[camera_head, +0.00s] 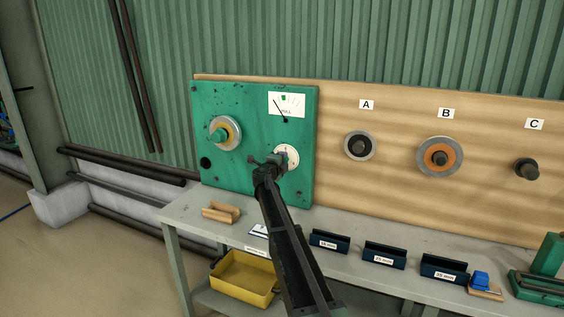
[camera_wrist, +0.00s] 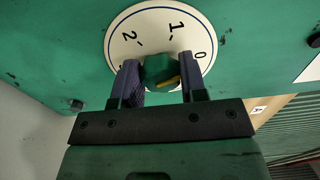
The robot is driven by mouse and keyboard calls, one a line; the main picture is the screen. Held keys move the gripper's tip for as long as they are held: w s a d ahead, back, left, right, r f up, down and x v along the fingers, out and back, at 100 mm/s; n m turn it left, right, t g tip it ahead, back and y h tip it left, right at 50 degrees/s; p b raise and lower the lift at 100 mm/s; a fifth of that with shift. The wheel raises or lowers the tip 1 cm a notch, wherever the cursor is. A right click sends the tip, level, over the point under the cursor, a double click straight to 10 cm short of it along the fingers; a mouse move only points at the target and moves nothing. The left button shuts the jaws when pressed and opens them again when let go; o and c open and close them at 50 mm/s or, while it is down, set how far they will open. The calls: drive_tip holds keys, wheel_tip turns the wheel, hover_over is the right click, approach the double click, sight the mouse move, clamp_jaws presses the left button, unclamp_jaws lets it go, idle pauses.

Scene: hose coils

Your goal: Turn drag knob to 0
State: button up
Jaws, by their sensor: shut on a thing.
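The drag knob (camera_wrist: 160,68) is a small green knob with a yellow line, at the middle of a white dial (camera_wrist: 160,26). The numbers 0, 1 and 2 show on the dial in the wrist view; another mark is partly hidden by a finger. I cannot tell surely which number the line points to. My gripper (camera_wrist: 159,77) has one dark finger on each side of the knob and is shut on it. In the head view my gripper (camera_head: 268,164) is at the dial (camera_head: 292,155) on the green panel (camera_head: 225,100), and hides most of the knob.
On the panel are a gauge (camera_head: 287,104) with a needle and a larger wheel with a green hub (camera_head: 219,135). Spools A (camera_head: 373,146), B (camera_head: 427,156) and peg C (camera_head: 526,169) are on the wooden board. Dark bins (camera_head: 384,255) and a wooden block (camera_head: 221,212) sit on the bench.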

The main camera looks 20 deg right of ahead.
drive_tip(key=shift+m, duration=1.5)
drive_tip(key=o, duration=0.9)
drive_tip(key=shift+o, duration=0.2)
drive_tip(key=shift+s, duration=0.1)
drive_tip(key=v, duration=1)
drive_tip(key=shift+s+a, duration=0.2)
drive_tip(key=shift+a, duration=0.1)
